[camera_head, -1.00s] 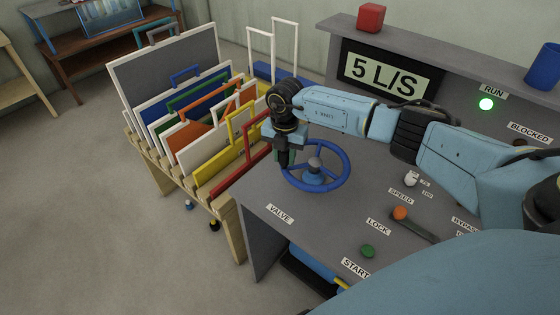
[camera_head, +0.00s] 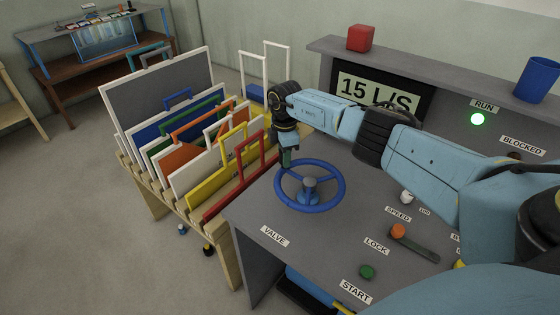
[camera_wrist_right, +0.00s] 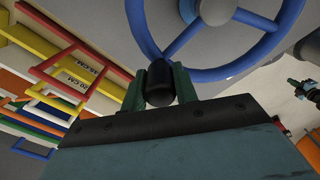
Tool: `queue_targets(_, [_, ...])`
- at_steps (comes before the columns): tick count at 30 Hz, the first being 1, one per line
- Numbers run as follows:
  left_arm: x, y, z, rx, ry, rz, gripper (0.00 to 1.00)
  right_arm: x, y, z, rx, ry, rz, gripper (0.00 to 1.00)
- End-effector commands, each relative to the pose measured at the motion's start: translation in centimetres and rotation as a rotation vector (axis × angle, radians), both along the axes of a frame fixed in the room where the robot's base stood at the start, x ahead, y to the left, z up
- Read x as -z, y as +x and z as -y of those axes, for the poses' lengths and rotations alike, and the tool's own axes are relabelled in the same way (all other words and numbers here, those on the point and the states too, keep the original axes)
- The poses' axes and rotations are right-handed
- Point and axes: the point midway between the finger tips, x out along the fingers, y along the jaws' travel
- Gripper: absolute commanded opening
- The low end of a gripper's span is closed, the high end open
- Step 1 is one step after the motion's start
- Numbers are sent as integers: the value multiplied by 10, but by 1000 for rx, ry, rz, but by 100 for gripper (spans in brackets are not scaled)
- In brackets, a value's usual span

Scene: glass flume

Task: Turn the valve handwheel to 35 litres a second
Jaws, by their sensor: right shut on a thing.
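The blue valve handwheel (camera_head: 337,200) stands on the grey console above the VALVE label (camera_head: 274,236). My right gripper (camera_head: 287,163) reaches down at the wheel's far left rim. In the right wrist view, its green fingers (camera_wrist_right: 160,85) are shut on a dark rounded knob (camera_wrist_right: 159,88) at the rim of the handwheel (camera_wrist_right: 240,68). The display (camera_head: 378,98) reads 15 L/S, with part of its lower right behind my right arm. My left gripper is not in view.
An orange lock knob (camera_head: 398,230), a green start button (camera_head: 367,271) and a white speed knob (camera_head: 407,196) sit right of the wheel. A wooden rack (camera_head: 234,250) of coloured framed panels stands left. A red block (camera_head: 361,38) and blue cup (camera_head: 537,79) stand on the ledge.

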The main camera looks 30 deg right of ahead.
Motion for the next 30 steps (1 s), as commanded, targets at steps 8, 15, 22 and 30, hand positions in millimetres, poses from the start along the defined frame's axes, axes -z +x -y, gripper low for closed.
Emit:
queue_targets(8, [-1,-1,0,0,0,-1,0,-3,5,26,266,-2,2,0])
queue_targets(15, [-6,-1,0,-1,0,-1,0,-3,3,48,489,-3,2,0])
queue_targets(22, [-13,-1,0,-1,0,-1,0,-3,-2,63,667,-3,3,0])
queue_targets(30, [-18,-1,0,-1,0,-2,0,-3,-7,76,727,-3,3,0])
